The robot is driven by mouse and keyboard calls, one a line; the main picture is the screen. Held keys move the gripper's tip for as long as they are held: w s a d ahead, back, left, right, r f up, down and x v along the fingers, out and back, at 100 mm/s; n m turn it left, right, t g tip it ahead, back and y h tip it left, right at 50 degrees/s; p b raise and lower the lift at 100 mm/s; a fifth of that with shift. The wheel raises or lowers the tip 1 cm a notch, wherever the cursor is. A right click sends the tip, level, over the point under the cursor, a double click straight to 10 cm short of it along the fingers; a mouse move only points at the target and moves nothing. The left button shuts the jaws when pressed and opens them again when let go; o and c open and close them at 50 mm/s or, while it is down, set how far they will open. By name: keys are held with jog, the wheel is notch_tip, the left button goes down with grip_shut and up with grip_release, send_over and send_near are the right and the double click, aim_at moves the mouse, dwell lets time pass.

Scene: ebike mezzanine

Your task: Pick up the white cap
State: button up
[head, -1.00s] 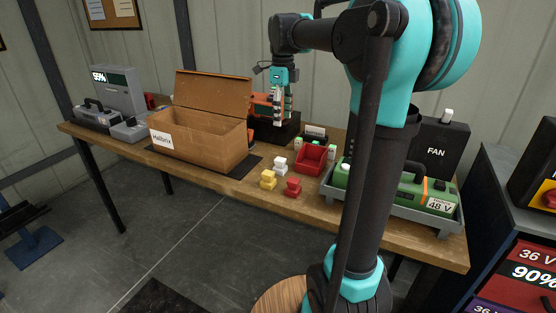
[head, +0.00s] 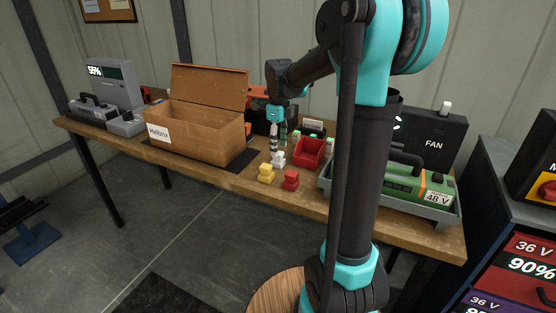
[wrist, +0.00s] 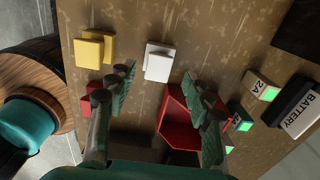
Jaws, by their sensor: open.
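The white cap (head: 278,160) stands on the wooden table between the cardboard box and the red bin. In the wrist view the white cap (wrist: 158,62) lies just beyond the fingertips, roughly centred between the two finger pairs. My gripper (head: 276,147) is above and close to the cap in the head view, pointing down. In the wrist view my gripper (wrist: 158,80) is open, with nothing between its fingers. I cannot tell the exact height left between the fingertips and the cap.
A yellow cap (head: 266,173) and a red cap (head: 290,180) stand near the front edge. A red bin (head: 309,152) is close on the right. The open cardboard box (head: 205,136) is on the left. A grey tray (head: 440,213) holds a green battery (head: 405,182).

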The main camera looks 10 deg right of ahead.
jog(key=shift+a+f, duration=0.15)
jog(key=shift+f, duration=1.7)
jog(key=shift+c, duration=0.6)
jog(key=c, duration=1)
jog(key=shift+r, duration=0.15)
jog(key=shift+c, duration=0.2)
notch_tip(320, 180, up, 20)
